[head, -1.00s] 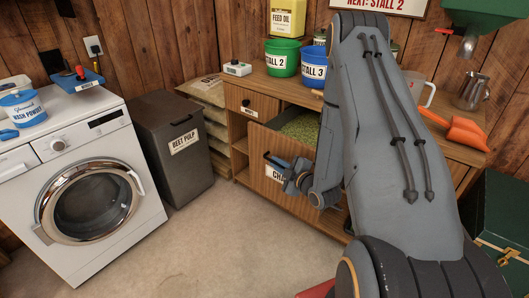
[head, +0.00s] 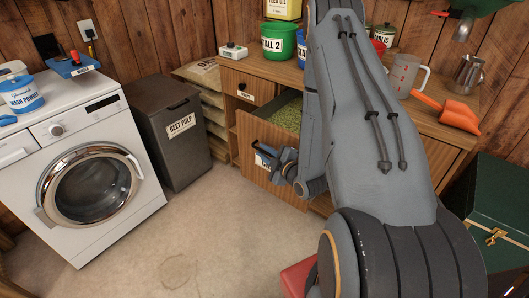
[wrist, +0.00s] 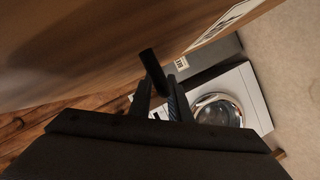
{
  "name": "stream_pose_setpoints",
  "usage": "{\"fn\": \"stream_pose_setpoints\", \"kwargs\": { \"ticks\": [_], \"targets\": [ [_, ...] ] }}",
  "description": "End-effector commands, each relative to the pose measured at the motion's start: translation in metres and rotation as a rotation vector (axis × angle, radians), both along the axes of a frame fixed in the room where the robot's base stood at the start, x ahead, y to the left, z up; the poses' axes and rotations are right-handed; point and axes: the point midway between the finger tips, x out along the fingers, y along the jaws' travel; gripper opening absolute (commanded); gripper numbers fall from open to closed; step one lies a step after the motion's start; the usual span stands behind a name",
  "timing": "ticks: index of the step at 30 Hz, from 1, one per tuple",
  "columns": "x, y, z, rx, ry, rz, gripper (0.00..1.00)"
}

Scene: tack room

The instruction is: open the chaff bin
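The chaff bin (head: 264,139) is a wooden tilt-out front in the cabinet. It is tipped outward, and green chaff (head: 284,117) shows inside. Its white label is mostly covered by my gripper. My gripper (head: 267,153) is at the front of the bin, at its dark bar handle. In the wrist view the black handle (wrist: 152,68) runs between the two fingers of my gripper (wrist: 158,97), which look closed around it. My arm hides the right side of the bin.
The beet pulp bin (head: 172,145) and a washing machine (head: 60,150) stand to the left. Buckets, a jug (head: 405,74) and an orange scoop (head: 458,113) sit on the counter. A green chest (head: 490,200) is at right. The floor (head: 190,235) before the bin is clear.

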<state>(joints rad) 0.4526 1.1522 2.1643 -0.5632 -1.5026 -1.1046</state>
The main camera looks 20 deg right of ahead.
Motion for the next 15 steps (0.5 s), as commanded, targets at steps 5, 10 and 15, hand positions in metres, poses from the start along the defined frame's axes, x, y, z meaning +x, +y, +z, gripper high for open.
{"fn": "stream_pose_setpoints", "kwargs": {
  "ticks": [5,10,15],
  "targets": [
    [-0.004,-0.001,0.000,0.000,0.001,-0.002,0.17],
    [-0.025,-0.004,0.004,0.002,0.003,-0.003,0.17],
    [-0.053,-0.007,0.011,0.001,0.002,-0.004,0.17]
  ]
}}
